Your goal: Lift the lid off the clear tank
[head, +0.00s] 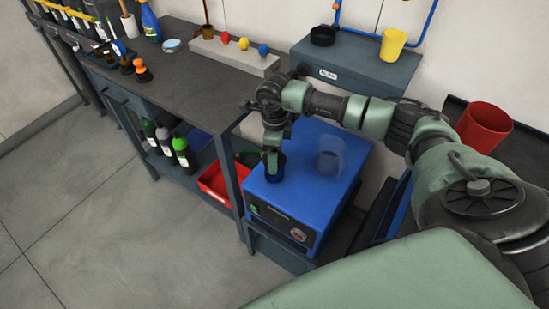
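The clear tank (331,153) is a see-through cylinder on the right part of the top of a blue machine (300,205). I cannot make out a separate lid on it. A dark blue round piece (275,176) is on the left part of the machine top, left of the tank. My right gripper (271,162) points down at this piece, with its fingertips at or in it. The fingers are small and dark, so I cannot tell whether they grip it. My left gripper is not in view.
A grey bench (185,75) stands at the left, with a red bin (212,183) and bottles (165,140) below. A grey box behind the machine holds a yellow cup (392,46) and a black dish (323,35). A red cup (484,125) stands at the right. The floor at the front left is clear.

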